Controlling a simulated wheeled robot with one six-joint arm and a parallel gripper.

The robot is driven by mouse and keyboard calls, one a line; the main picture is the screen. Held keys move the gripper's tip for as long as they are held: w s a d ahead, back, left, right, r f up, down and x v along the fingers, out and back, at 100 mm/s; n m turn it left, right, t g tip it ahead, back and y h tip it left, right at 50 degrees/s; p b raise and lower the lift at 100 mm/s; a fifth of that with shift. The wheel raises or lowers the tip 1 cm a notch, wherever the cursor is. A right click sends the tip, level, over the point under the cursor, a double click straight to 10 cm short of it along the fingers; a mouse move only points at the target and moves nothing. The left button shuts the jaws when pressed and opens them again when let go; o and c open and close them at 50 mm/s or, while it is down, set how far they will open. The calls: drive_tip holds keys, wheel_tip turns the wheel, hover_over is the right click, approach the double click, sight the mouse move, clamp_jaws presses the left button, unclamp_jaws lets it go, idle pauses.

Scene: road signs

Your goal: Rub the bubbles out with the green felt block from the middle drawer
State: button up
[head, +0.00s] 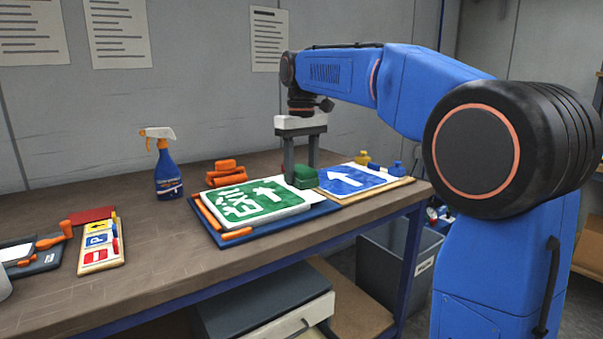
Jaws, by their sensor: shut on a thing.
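My gripper (301,164) points down over the right part of the bench, shut on the green felt block (305,175). The block sits low between the fingers, at the right edge of the green EXIT sign (262,202) and beside the blue arrow sign (347,180). I cannot tell whether the block touches a sign's face. The EXIT sign lies flat on a dark blue board. Bubbles are too small to make out in this view. A drawer unit (262,301) stands under the bench, only partly visible.
A blue spray bottle (166,168) and stacked orange pieces (225,172) stand behind the EXIT sign. A board of small signs (101,243) lies at the left. Small yellow and blue pieces stand behind the arrow sign. A grey bin (399,262) is below the bench. The bench's front middle is clear.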

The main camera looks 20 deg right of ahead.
sight(256, 182)
drive_tip(key=shift+f, duration=2.35)
drive_tip(key=shift+f, duration=0.4)
drive_tip(key=shift+w+a, duration=0.1)
drive_tip(key=shift+w, duration=0.05)
drive_tip(key=shift+w+a+r, duration=0.1)
drive_tip(key=shift+w+a, duration=0.55)
drive_tip(key=shift+w, duration=1.3)
drive_tip(key=shift+w+a+f, duration=0.1)
drive_tip(key=shift+w+a, duration=0.5)
drive_tip(key=shift+w, duration=1.35)
drive_tip(key=shift+w+a+r, duration=0.1)
drive_tip(key=shift+w+a, duration=0.55)
drive_tip(key=shift+w, duration=1.3)
drive_tip(key=shift+w+a, duration=0.3)
drive_tip(key=shift+w, duration=0.65)
drive_tip(key=shift+w+a, duration=0.3)
drive_tip(key=shift+w, duration=0.65)
drive_tip(key=shift+w+a, duration=0.2)
drive_tip(key=shift+w, duration=0.35)
drive_tip(key=shift+w+a, duration=0.15)
drive_tip(key=shift+w, duration=0.35)
drive_tip(key=shift+w, duration=0.1)
drive_tip(key=shift+w+a, duration=0.25)
drive_tip(key=shift+w, duration=0.4)
drive_tip(key=shift+w+a, duration=0.2)
drive_tip(key=shift+w, duration=0.4)
drive_tip(key=shift+s+a, duration=0.25)
drive_tip(key=shift+a, duration=0.5)
drive_tip(key=shift+s+a, duration=0.2)
drive_tip(key=shift+a, duration=0.55)
